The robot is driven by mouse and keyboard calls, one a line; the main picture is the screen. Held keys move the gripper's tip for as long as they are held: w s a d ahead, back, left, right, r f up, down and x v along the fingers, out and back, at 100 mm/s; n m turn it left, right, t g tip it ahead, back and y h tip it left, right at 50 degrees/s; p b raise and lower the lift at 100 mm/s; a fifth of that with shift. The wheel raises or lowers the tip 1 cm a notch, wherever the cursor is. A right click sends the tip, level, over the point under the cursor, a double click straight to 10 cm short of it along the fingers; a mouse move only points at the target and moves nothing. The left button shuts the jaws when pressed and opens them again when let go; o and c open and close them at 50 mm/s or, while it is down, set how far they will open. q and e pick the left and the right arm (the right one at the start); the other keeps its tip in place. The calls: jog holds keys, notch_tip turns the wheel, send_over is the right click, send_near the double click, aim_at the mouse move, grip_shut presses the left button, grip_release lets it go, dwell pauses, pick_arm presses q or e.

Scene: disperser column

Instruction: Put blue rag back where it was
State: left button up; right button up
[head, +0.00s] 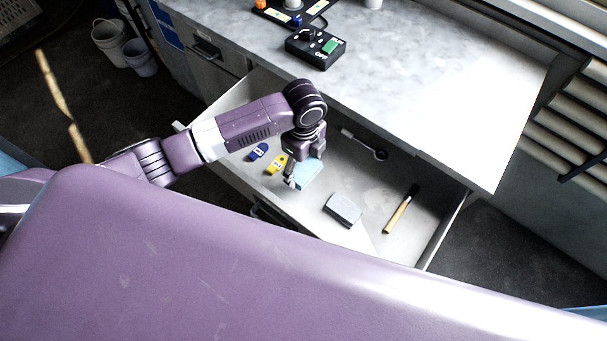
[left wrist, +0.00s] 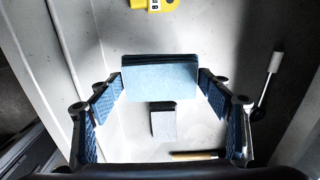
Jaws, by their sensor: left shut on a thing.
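The blue rag (head: 309,175) is a folded light-blue block in the open drawer (head: 375,234), at its left-middle part. My left gripper (head: 292,180) reaches down into the drawer and is shut on the rag. In the left wrist view the rag (left wrist: 160,80) spans the gap between the fingertips of my left gripper (left wrist: 160,88). I cannot tell whether the rag touches the drawer floor. My right gripper is not in view.
In the drawer lie a blue tag (head: 258,152), a yellow tag (head: 276,164), a grey block (head: 343,210), a wooden-handled tool (head: 402,209) and a dark-headed tool (head: 366,146). A black control box (head: 316,48) stands on the countertop (head: 440,90). Bare drawer floor shows around the grey block.

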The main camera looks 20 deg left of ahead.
aim_at(303, 177)
pick_arm(q)
notch_tip(303, 177, down, 3)
jog(key=shift+r, duration=0.1)
notch_tip(303, 177, down, 3)
jog(key=shift+f, duration=0.25)
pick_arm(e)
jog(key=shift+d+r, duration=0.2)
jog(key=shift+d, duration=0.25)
pick_arm(q)
jog(key=shift+f, duration=0.15)
jog(key=o, duration=1.2)
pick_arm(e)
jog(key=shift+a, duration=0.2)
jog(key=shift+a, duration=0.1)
